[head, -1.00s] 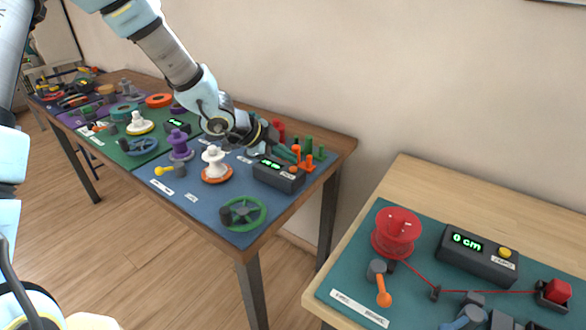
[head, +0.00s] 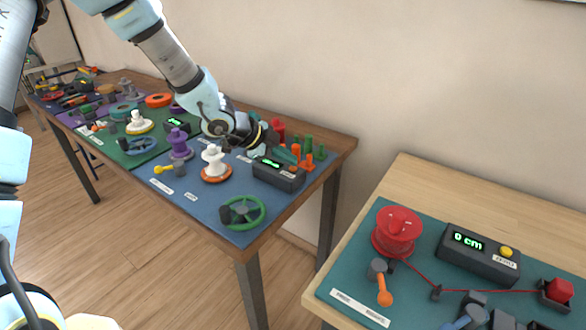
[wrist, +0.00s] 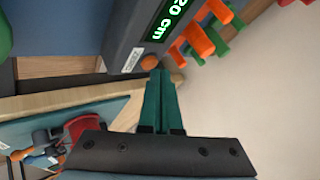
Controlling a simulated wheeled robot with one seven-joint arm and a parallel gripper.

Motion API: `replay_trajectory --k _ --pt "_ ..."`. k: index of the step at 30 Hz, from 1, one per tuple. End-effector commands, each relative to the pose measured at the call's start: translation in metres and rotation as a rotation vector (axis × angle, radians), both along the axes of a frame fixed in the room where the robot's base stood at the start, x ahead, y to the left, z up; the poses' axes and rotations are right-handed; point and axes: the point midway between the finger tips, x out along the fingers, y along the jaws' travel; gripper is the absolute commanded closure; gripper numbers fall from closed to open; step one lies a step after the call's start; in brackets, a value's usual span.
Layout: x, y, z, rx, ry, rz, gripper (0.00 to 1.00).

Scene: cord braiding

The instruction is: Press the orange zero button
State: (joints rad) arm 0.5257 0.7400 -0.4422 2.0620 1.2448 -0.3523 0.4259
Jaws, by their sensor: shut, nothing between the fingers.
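The orange button (head: 293,169) sits on the dark counter box (head: 272,177) with the green display, on the blue mat of the long table. In the wrist view the orange button (wrist: 151,62) is at the box's edge beside a white label, and the green digits are partly cut off. My gripper (wrist: 158,72) is shut and empty, its teal fingertips very close to the button. I cannot tell if they touch it. In the head view my gripper (head: 287,156) is over the back of the box, partly hidden.
Orange and green pegs (head: 308,155) stand just behind the box. A white spool (head: 213,160) and a green handwheel (head: 243,212) are in front and left. A second table at right holds another counter box (head: 478,256) with a yellow button.

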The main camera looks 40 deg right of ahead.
Motion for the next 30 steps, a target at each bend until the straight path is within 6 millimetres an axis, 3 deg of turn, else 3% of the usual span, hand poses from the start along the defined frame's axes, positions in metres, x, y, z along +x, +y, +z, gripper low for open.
replay_trajectory --k 30 --pt "-0.0001 0.0 -0.0074 0.0 0.0 0.0 1.0"
